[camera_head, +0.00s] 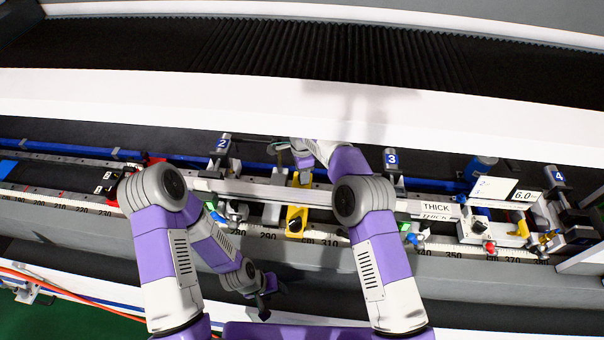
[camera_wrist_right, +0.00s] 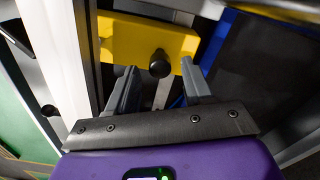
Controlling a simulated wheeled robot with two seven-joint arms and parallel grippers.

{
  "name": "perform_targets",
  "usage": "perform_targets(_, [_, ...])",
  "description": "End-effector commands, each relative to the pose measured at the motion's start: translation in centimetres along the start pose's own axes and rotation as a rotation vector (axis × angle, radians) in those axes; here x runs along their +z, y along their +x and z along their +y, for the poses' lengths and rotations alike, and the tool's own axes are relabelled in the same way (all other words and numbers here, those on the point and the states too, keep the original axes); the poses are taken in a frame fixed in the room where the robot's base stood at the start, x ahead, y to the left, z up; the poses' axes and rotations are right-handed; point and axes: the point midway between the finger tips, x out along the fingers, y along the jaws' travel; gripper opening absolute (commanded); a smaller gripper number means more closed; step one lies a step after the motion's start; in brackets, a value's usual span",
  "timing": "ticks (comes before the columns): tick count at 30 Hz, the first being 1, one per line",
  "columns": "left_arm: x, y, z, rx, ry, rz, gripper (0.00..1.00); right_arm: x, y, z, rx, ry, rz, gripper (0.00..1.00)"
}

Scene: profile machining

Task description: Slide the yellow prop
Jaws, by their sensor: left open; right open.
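The yellow prop (camera_head: 303,213) stands at the machine's rail near the middle of the head view, with a dark knob on its front. In the right wrist view the prop is a yellow block (camera_wrist_right: 120,38) with a round black knob (camera_wrist_right: 159,66). My right gripper (camera_wrist_right: 156,75) is open, and its two fingers point at the prop on either side of the knob. I cannot tell whether they touch it. In the head view my right gripper (camera_head: 303,160) is partly hidden by its wrist. My left gripper (camera_head: 268,294) hangs low in front of the rail, open and away from the prop.
A "THICK" label (camera_head: 436,209) is to the right. A blue bar (camera_wrist_right: 212,40) lies beside the prop in the wrist view.

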Motion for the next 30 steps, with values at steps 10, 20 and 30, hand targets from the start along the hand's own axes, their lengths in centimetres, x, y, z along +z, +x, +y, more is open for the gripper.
perform_targets(10, [0.0,0.4,-0.1,0.0,0.0,0.0,0.51,0.1,-5.5,-0.1,-0.003,0.0,-0.001,0.51])
perform_targets(20, [0.0,0.4,-0.1,0.0,0.0,0.0,0.51,0.1,-6.2,0.0,-0.001,-0.001,-0.001,0.51])
perform_targets(30, [0.0,0.3,-0.1,0.0,0.0,0.0,0.51,0.0,-6.2,-0.2,-0.009,-0.006,-0.004,0.51])
